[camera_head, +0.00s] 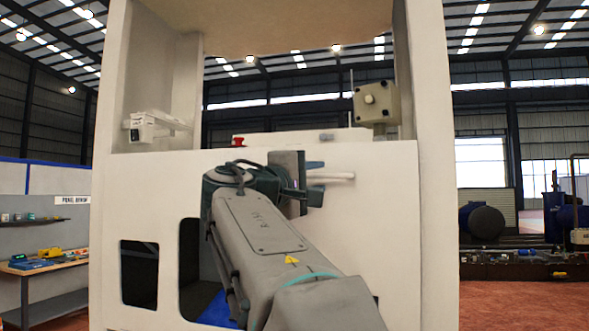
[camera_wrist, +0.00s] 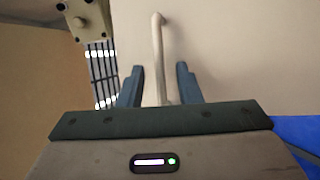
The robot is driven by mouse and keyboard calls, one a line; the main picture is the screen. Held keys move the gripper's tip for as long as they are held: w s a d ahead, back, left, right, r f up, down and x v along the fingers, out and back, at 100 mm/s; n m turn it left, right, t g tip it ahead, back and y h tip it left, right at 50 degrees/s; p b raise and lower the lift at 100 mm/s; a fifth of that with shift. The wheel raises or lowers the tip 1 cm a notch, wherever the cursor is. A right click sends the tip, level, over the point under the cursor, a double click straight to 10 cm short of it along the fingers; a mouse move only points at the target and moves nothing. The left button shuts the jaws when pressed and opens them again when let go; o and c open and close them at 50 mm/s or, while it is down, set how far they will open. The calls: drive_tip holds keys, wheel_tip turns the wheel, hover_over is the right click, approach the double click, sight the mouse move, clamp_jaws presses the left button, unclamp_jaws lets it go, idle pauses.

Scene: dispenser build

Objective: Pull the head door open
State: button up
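The pale handle (camera_head: 340,177) is a bar on the front panel (camera_head: 372,230) of the tall white dispenser cabinet. In the wrist view the handle (camera_wrist: 158,58) runs from the top of the picture down between my fingers. My gripper (camera_wrist: 159,84) is open, with a dark blue finger on each side of the bar and a visible gap on both sides. In the camera_head view my gripper (camera_head: 316,180) is at the handle and hides part of it. The panel looks flush with the cabinet front. I cannot tell its edges as a door.
Above the panel is an open bay with a beige box (camera_head: 378,102) at right, a white device (camera_head: 150,127) at left and a red button (camera_head: 238,141). Dark openings (camera_head: 139,273) sit low at left. A workbench (camera_head: 50,266) stands further left.

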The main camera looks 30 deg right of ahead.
drive_tip(key=shift+w+d+r, duration=0.1)
drive_tip(key=shift+w+d, duration=0.1)
drive_tip(key=shift+d, duration=0.4)
clamp_jaws()
